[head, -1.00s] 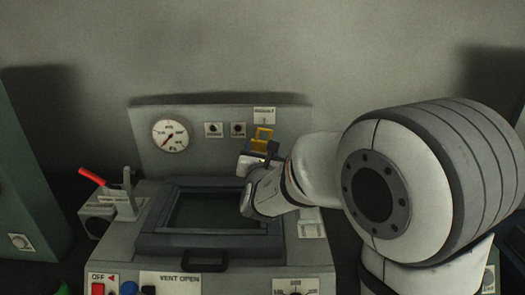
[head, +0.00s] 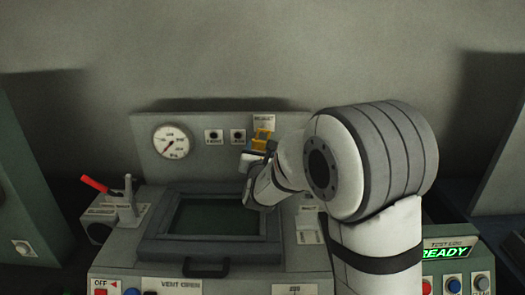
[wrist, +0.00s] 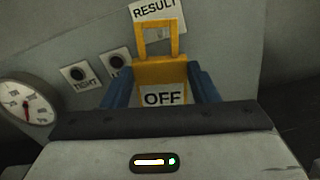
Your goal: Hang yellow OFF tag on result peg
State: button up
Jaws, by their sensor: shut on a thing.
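The yellow OFF tag (wrist: 161,74) is upright between the blue fingers of my gripper (wrist: 160,92) in the wrist view, with its open rectangular loop at the top. In the head view my gripper (head: 257,154) holds the yellow tag (head: 262,135) close to the upright back panel. The RESULT label (wrist: 154,10) is just above the loop in the wrist view, and the label (head: 264,119) also shows in the head view. A small pale form shows inside the loop, perhaps the peg; I cannot tell whether the loop is around it or in front of it.
A round gauge (head: 172,142) and two dark round fittings (head: 226,136) are on the panel left of the tag. A framed chamber lid (head: 210,220) with a black handle lies below. A red-handled lever (head: 95,184) stands at the left. A green READY display (head: 446,252) shows at right.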

aim_at(261, 149)
jog(key=shift+w+p, duration=0.85)
jog(key=shift+w, duration=1)
jog(key=shift+w+f+b, duration=0.4)
jog(key=shift+b, duration=0.2)
jog(key=shift+w+f+b, duration=0.15)
jog(key=shift+w+b, duration=0.15)
jog(key=shift+b, duration=0.25)
jog(key=o, duration=1)
jog(key=shift+o, duration=0.2)
